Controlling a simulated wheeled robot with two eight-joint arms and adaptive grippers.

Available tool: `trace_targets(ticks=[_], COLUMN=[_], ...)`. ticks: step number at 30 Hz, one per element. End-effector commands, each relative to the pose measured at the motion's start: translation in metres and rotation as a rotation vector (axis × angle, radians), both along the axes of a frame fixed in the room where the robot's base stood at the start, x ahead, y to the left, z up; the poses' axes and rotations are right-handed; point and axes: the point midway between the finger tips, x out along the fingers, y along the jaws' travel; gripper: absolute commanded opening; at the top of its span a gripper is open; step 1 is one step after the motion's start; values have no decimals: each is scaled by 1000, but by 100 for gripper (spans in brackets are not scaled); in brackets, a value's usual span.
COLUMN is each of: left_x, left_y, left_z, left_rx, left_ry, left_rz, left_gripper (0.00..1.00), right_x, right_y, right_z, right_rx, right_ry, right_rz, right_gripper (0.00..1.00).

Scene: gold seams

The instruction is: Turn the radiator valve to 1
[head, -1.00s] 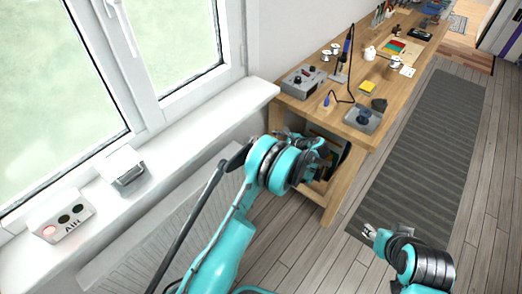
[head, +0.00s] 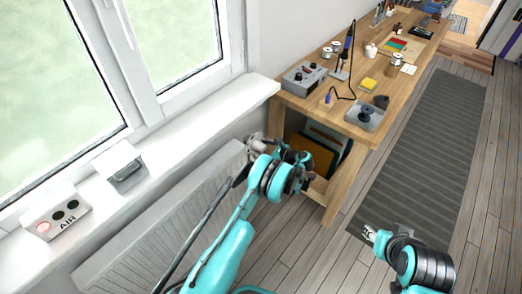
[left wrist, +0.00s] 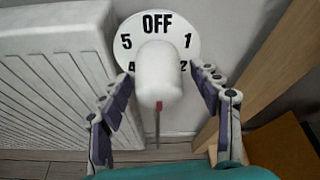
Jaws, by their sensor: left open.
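The radiator valve is a white knob (left wrist: 158,75) in front of a round white dial (left wrist: 157,22). The dial reads OFF at the top, 5 at left and 1 at right; lower numbers are partly hidden by the knob. A small red mark shows on the knob's lower end, with a thin reddish stem below. My left gripper (left wrist: 160,82) is open, with one finger on each side of the knob and gaps on both sides. In the head view my left wrist largely covers the valve area. My right gripper (head: 371,235) hangs over the floor, apart from everything; its fingers are too small to judge.
The ribbed white radiator (head: 150,232) stands under the window sill (head: 185,135). A wooden workbench (head: 345,190) with tools stands close to the right of my left gripper. An AIR box (head: 57,215) sits on the sill. The grey mat (head: 425,150) is clear.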

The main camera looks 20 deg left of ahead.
Motion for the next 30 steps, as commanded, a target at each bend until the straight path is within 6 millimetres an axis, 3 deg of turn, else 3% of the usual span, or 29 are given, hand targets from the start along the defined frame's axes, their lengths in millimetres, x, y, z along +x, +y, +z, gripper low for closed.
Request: trace_targets(ticks=[7,8,13,23,30], left_x=[1,1,1,0,0], left_y=[1,1,1,1,1], left_z=[0,0,0,0,1], left_rx=[0,0,0,-10,-52], left_ry=[0,0,0,-27,-144], left_rz=[0,0,0,1,-1], left_gripper=[63,58,14,13,13], right_x=[0,0,0,0,0], right_y=[0,0,0,0,0], right_z=[0,0,0,0,0], right_rx=[0,0,0,0,0], right_ry=[0,0,0,0,0], right_rz=[0,0,0,0,0], right_gripper=[40,40,40,40,40])
